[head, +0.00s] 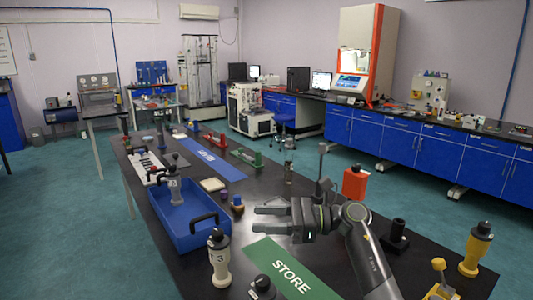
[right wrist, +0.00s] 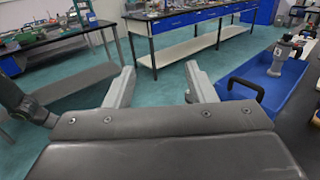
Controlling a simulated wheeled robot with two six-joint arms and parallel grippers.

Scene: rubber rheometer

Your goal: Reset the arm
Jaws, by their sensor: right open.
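My right gripper (head: 272,216) reaches in from the lower right in the head view, above the black table. Its jaws are open and point left, with nothing between them. In the right wrist view the two fingers (right wrist: 160,88) are spread, and floor and a distant bench show beyond them. The right arm is bent at the elbow beside the green STORE mat (head: 292,262). My left gripper is in neither view.
A blue tray (head: 185,245) with a grey numbered tool (head: 174,190) stands left of the gripper. A cream numbered tool (head: 219,262), a red container (head: 355,183) and a yellow tool (head: 476,248) stand nearby. A blue mat (head: 215,160) lies farther back.

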